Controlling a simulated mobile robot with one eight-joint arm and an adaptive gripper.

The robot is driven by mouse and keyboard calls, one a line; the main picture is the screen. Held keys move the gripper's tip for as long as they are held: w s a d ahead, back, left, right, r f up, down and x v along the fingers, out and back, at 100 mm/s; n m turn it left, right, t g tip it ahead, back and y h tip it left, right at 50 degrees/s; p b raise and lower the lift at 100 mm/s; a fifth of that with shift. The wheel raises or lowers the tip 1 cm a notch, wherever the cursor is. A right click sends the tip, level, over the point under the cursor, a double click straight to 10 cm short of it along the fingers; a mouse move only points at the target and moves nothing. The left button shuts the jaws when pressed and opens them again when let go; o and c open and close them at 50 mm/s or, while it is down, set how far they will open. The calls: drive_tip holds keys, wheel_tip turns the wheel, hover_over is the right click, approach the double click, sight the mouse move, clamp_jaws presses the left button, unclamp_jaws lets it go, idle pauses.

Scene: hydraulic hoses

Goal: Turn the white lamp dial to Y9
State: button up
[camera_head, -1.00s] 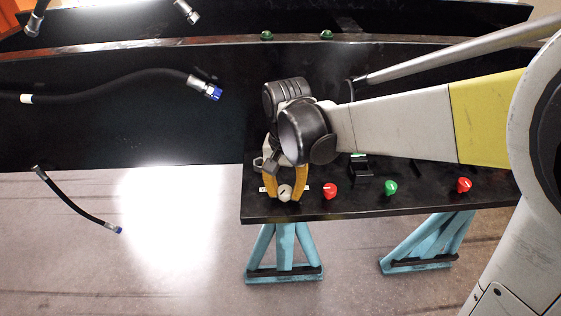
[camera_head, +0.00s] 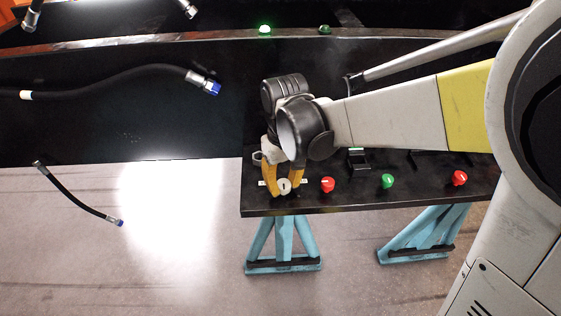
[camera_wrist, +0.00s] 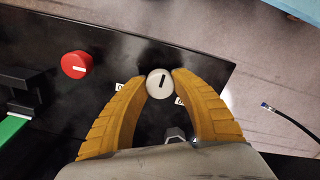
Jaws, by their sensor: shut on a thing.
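The white dial (camera_head: 284,186) is at the left end of the row on the black panel's front edge. In the wrist view, the white dial (camera_wrist: 160,84) shows a dark pointer mark, nearly upright and leaning slightly right. My gripper (camera_wrist: 160,80) has its two yellow fingers closed on the dial's sides. In the head view, my gripper (camera_head: 284,184) reaches down over it. White labels sit on both sides of the dial, partly hidden by the fingers; I cannot read Y9. A lamp (camera_head: 264,30) on the back ledge glows bright greenish white.
A red dial (camera_head: 327,185), a green dial (camera_head: 387,181) and another red dial (camera_head: 459,178) stand to the right. A second lamp (camera_head: 325,30) is dark green. Black hoses (camera_head: 120,78) hang at left. Blue trestle legs (camera_head: 284,245) support the panel.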

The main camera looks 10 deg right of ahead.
sight(284, 183)
idle(0.4)
drive_tip(key=o, duration=1.2)
drive_tip(key=shift+r, duration=0.1)
wheel_tip(284, 183, up, 12)
drive_tip(key=s+d+f+m+t+b, duration=0.1)
drive_tip(key=s+d+f+m+t, duration=0.1)
drive_tip(key=s+d, duration=0.3)
drive_tip(key=s+d+f+m+t+b, duration=0.1)
drive_tip(key=s+d+f+m+t, duration=0.1)
drive_tip(key=s+d+t, duration=0.3)
drive_tip(key=d+f, duration=0.1)
drive_tip(key=d, duration=0.2)
drive_tip(key=shift+s+d+f+m, duration=0.25)
drive_tip(key=shift+s+f+m, duration=0.05)
drive_tip(key=shift+s+m, duration=0.1)
